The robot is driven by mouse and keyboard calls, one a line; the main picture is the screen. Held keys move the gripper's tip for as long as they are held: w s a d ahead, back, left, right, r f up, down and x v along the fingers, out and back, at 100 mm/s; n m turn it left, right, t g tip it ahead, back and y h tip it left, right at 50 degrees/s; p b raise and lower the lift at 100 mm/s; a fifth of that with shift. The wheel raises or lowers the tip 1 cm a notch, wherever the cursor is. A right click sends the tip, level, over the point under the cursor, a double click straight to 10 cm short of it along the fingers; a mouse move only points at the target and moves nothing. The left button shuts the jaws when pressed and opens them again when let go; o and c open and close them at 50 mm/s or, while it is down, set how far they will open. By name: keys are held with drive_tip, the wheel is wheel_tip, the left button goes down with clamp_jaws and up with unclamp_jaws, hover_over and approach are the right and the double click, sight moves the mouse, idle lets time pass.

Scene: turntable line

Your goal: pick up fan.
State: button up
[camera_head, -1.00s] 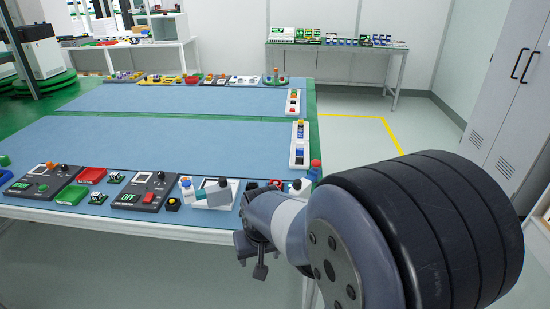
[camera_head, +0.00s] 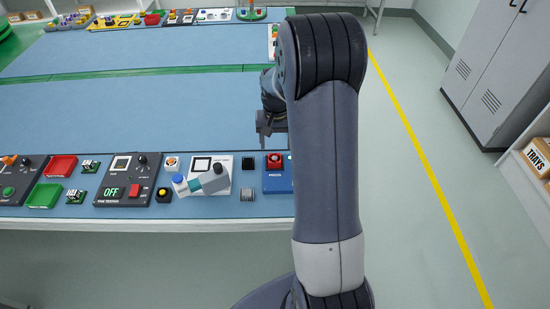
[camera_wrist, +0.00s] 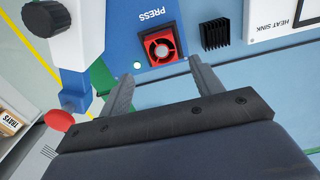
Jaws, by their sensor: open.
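The fan (camera_wrist: 162,46) is a small red square part with a pale round centre. It sits at the edge of the blue base marked PRESS (camera_wrist: 128,14) in the wrist view. In the head view the fan (camera_head: 275,159) shows on the blue press base (camera_head: 277,183), beside my arm. My gripper (camera_wrist: 161,69) is open and empty, its two fingers apart and pointing toward the fan. In the head view my gripper (camera_head: 269,128) hangs over the table, a little behind the fan; my arm hides part of the press.
A black finned heat sink (camera_wrist: 214,34) lies close beside the fan. A white press column with a black knob (camera_wrist: 48,17) stands on the other side. The fan tester (camera_head: 128,180) and trays stand farther left. The blue table middle (camera_head: 150,110) is clear.

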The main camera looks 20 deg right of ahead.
sight(275, 158)
drive_tip(key=f, duration=0.5)
drive_tip(key=shift+s+a+f+p, duration=0.2)
drive_tip(key=shift+a+f+p, duration=0.15)
drive_tip(key=shift+p, duration=0.05)
drive_tip(key=c, duration=1.1)
drive_tip(key=shift+r, duration=0.15)
drive_tip(key=shift+c, duration=0.2)
